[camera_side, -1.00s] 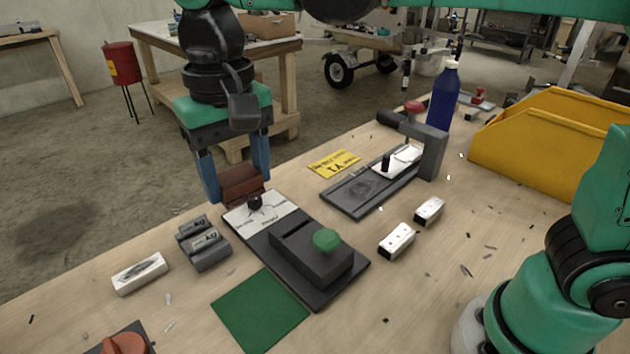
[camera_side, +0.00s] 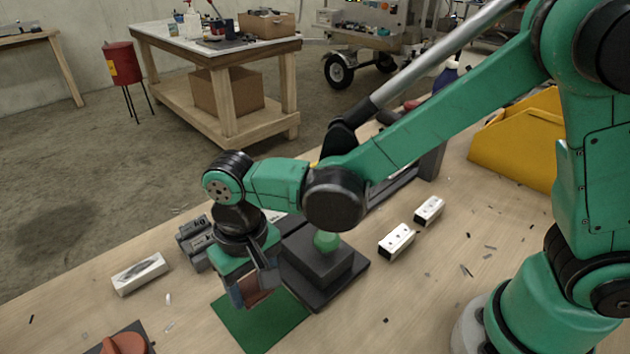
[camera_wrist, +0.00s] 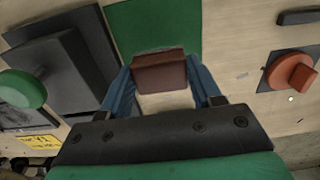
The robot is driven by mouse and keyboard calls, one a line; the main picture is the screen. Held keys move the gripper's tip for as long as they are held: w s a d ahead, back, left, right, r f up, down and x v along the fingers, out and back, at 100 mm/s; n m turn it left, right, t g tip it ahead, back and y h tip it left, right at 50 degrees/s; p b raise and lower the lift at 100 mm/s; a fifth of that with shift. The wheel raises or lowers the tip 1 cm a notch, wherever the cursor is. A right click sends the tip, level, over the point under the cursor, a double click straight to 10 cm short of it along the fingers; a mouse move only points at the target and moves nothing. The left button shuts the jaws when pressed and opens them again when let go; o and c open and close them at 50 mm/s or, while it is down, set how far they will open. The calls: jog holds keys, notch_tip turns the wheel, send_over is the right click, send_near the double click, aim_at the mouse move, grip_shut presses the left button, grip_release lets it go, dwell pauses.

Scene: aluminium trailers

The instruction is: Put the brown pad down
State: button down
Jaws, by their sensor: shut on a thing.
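The brown pad (camera_wrist: 159,74) is a reddish-brown block held between the blue fingers of my gripper (camera_wrist: 163,92), seen in the wrist view. In the side view the pad (camera_side: 262,288) shows between the fingers of my gripper (camera_side: 256,292), over the green mat (camera_side: 245,325). The green mat also shows just beyond the pad in the wrist view (camera_wrist: 152,25). My gripper is shut on the pad. Whether the pad touches the mat cannot be told.
A dark fixture (camera_side: 318,264) with a green knob (camera_side: 326,241) stands right beside the mat. Grey blocks (camera_side: 200,243) and a white block (camera_side: 139,273) lie to the left. A red knob (camera_side: 125,343) is at the front. Two white blocks (camera_side: 397,241) lie to the right.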

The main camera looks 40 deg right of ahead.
aim_at(257, 298)
jog(key=shift+f, duration=1.75)
jog(key=shift+f, duration=0.15)
jog(key=shift+c, duration=0.8)
grip_release()
notch_tip(257, 298, up, 12)
jog(key=shift+f, duration=0.1)
jog(key=shift+d+r, duration=0.1)
jog(key=shift+r, duration=0.1)
jog(key=s+d+t, duration=0.2)
jog(key=d+t, duration=0.5)
jog(key=d, duration=1.1)
jog(key=shift+d+r, duration=0.2)
jog(key=shift+r, duration=0.25)
